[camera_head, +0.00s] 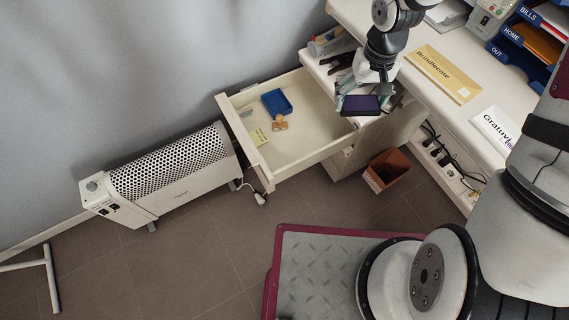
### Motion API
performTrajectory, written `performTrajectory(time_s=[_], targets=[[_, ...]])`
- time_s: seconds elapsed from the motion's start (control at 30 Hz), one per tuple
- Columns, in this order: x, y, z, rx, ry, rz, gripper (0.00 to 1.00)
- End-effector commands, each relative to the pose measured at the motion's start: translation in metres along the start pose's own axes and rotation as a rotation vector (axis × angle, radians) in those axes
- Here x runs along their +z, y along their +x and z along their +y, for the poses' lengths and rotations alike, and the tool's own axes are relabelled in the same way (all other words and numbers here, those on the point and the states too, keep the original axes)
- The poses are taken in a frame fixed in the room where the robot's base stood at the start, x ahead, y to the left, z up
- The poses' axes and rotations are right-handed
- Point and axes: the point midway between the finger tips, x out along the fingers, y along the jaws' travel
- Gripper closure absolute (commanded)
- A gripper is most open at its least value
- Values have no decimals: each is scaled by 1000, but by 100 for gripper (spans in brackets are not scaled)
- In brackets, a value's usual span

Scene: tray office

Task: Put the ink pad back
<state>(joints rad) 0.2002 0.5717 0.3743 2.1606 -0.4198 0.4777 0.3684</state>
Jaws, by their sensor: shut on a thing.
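My gripper (381,90) points down above the desk's pull-out tray and is shut on the ink pad (360,105), a flat, dark purple rectangle. The ink pad is held nearly level, to the right of the open drawer (311,154). Inside the drawer are a blue rectangular box or lid (277,103), a small wooden stamp (279,123) and a yellow-green note (260,136). The fingertips are small and partly hidden behind the pad.
The pull-out tray (312,66) holds pens and small items beside my gripper. A gold sign (443,74) and a white sign (496,128) lie on the desk. A brown bin (387,171) and a white heater (172,172) stand on the floor. The drawer's middle is clear.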

Motion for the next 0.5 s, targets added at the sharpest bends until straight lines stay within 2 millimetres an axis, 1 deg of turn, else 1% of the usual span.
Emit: performTrajectory(time_s=[0.03,0.17,0.2,0.27,0.3,0.37,0.5], targets=[[-10,27,-12,-2,-34,-1,46],[-23,68,-39,-4,-109,-3,46],[-26,81,-47,-4,-132,-4,46],[-30,100,-60,-5,-168,-3,46],[-33,113,-69,-5,-192,-3,46],[-36,132,-81,-4,-226,-4,46],[-40,177,-110,-1,-308,-4,46]])
